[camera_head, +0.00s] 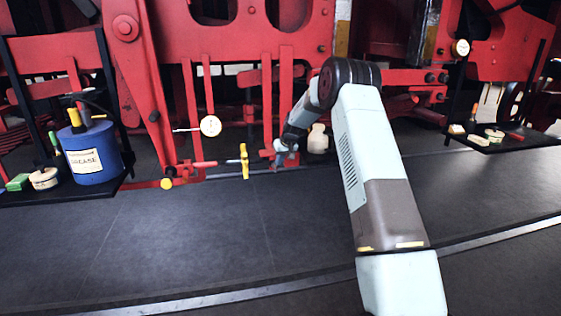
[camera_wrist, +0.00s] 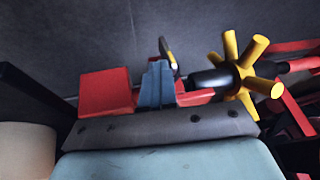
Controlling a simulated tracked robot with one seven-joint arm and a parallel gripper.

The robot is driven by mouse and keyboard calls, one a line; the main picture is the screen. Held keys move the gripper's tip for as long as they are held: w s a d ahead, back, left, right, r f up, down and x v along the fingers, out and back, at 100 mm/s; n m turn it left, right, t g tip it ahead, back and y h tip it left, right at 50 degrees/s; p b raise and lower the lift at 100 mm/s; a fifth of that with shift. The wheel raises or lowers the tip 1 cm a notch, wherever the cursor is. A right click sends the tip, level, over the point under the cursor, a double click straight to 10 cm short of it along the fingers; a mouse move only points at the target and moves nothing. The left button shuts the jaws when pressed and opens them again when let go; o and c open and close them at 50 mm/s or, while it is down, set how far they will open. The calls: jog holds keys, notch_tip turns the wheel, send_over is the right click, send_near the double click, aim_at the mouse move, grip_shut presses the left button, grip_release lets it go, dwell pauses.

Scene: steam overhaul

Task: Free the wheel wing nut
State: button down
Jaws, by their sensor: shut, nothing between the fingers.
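The yellow wheel wing nut (camera_wrist: 245,75) has several stubby spokes and sits on a dark rod to the right in the wrist view. In the head view it shows nearly edge-on as a yellow upright piece (camera_head: 244,161) on a horizontal rod, low on the red frame. My gripper (camera_head: 276,160) is just right of it in the head view. In the wrist view my gripper (camera_wrist: 158,72) shows as blue-grey fingers closed together, left of the wheel. It appears apart from the spokes. Nothing is seen held; the exact gap in depth is hard to tell.
A red block (camera_wrist: 105,92) lies left of the fingers. A blue grease tin (camera_head: 90,152) stands on a dark left shelf. A dial gauge (camera_head: 210,126) and a yellow knob (camera_head: 166,183) are left of the wheel. A pale bottle (camera_head: 318,139) is behind my arm. The dark floor in front is clear.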

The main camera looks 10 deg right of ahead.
aim_at(274, 163)
jog(key=shift+a+h, duration=0.55)
jog(key=shift+h, duration=0.05)
dwell(0.4)
jog(key=shift+a+r+n+h, duration=0.15)
jog(key=shift+a+n+h, duration=0.25)
jog(key=shift+h, duration=0.5)
jog(key=h, duration=0.1)
jog(key=a+h, duration=0.1)
jog(key=h, duration=0.1)
jog(key=shift+a+n, duration=0.2)
jog(key=shift+n, duration=0.1)
jog(key=h, duration=0.1)
jog(key=a+h, duration=0.1)
jog(key=h, duration=0.2)
jog(key=shift+a+f+n, duration=0.25)
jog(key=shift+f+n, duration=0.15)
jog(key=h, duration=0.3)
jog(key=shift+a+f+n+t, duration=0.3)
jog(key=shift+a+f+n, duration=0.05)
jog(key=shift+n, duration=0.05)
jog(key=shift+f, duration=0.1)
jog(key=shift+a+f, duration=0.15)
